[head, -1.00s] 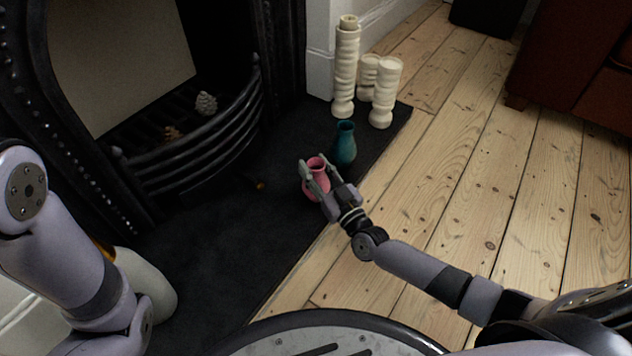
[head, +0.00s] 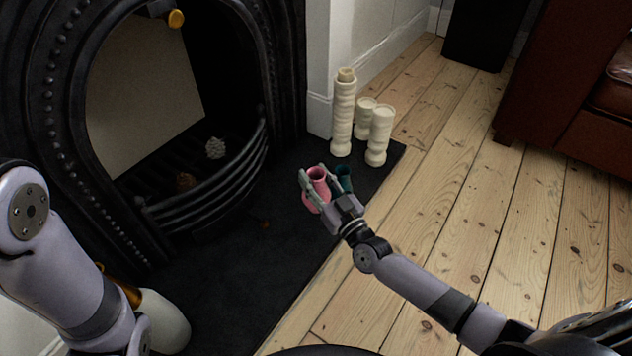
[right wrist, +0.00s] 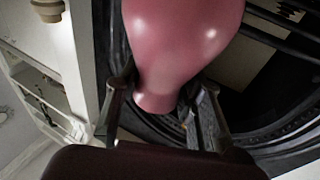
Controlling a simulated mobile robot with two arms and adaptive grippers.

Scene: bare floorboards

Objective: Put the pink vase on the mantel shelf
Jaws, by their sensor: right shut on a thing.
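The pink vase (head: 318,184) is between the fingers of my right gripper (head: 316,190) in the head view, over the dark hearth. My right gripper is shut on it. In the right wrist view the pink vase (right wrist: 180,45) fills the upper middle, with a finger on either side of its narrow part. My left arm shows at the left edge of the head view, but its gripper is out of view. The mantel shelf is not recognisable in the head view.
A teal vase (head: 344,178) stands just behind the pink one, partly hidden. Several cream candlesticks (head: 343,115) stand at the hearth's far corner. The black fireplace (head: 75,110) with its curved grate (head: 215,180) is at left. A brown sofa (head: 565,85) stands at right. Floorboards between are clear.

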